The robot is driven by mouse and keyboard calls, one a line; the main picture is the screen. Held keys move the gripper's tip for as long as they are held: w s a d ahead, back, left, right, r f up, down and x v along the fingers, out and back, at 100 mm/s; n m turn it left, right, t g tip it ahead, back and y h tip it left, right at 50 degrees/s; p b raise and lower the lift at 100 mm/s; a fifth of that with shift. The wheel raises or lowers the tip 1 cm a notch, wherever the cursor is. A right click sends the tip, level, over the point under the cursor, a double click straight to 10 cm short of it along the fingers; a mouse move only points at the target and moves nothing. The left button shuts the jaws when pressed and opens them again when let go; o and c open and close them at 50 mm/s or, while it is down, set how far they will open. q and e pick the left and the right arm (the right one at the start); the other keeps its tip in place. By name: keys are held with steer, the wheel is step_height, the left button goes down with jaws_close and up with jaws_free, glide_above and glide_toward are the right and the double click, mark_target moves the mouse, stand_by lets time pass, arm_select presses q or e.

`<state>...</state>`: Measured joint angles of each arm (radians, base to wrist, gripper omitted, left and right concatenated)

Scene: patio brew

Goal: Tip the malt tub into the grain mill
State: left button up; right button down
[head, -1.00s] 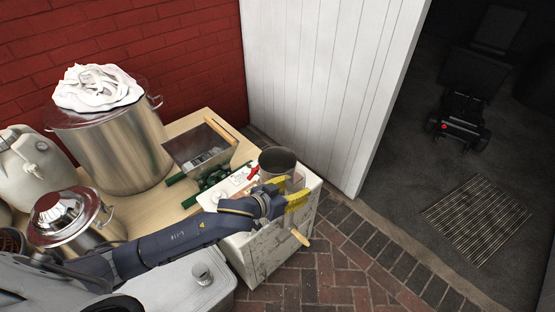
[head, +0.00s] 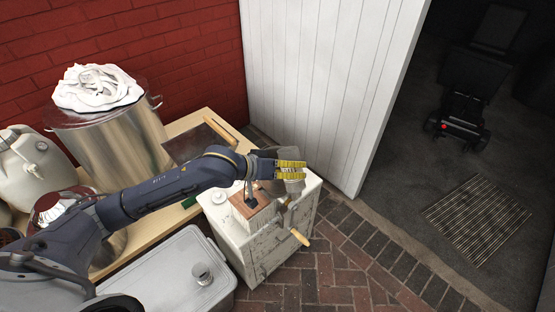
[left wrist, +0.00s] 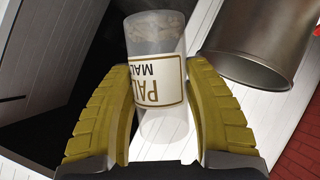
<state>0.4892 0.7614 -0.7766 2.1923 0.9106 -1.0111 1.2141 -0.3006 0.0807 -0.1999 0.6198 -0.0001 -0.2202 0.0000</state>
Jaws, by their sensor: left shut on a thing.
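The malt tub (left wrist: 158,75) is a clear cylinder with a white label reading PALE MALT, upside down in the left wrist view. My left gripper (head: 291,170) is shut on it, with a yellow ribbed finger on each side of the tub in the left wrist view. In the head view the tub (head: 294,187) shows only partly, beside the fingers. The grain mill (head: 253,208) has a wooden body and a crank with a wooden handle, and stands on a white cabinet. The held tub is above and right of it in the picture.
The scuffed white cabinet (head: 262,250) stands beside the wooden table (head: 190,122). A large steel kettle (head: 118,150) is on the table. A grey lidded box (head: 165,270) is in front. Brick paving right of the cabinet is clear.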

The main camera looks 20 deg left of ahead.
mark_target(283, 149)
arm_select(q)
steer(key=shift+w+a+r+n, duration=0.25)
steer(key=shift+w+n, duration=0.05)
steer(key=shift+f+n+g+h, duration=0.6)
steer(key=shift+n+g+h, duration=0.2)
steer(key=shift+n+g, duration=0.15)
steer(key=shift+r+n+g+h, duration=0.35)
steer(key=shift+r+n+h, duration=0.05)
steer(key=shift+r+n, duration=0.05)
steer(key=shift+f+n+g+h, duration=0.2)
steer(key=shift+n+g+h, duration=0.2)
steer(key=shift+n, duration=0.1)
steer(key=shift+w+a+r+n+g+h, duration=0.3)
steer(key=shift+w+a+r+n+h, duration=0.2)
steer(key=shift+w+a+r+n, duration=0.15)
steer(key=shift+w+r+n+h, duration=0.15)
steer(key=shift+r+n+h, duration=0.1)
steer(key=shift+n+h, duration=0.1)
steer(key=shift+w+a+f+n+g+h, duration=0.1)
steer(key=shift+a+f+n+g+h, duration=0.05)
steer(key=shift+n+g+h, duration=0.2)
steer(key=shift+w+f+n, duration=0.1)
steer(key=shift+f+n, duration=0.05)
steer(key=shift+n, duration=0.1)
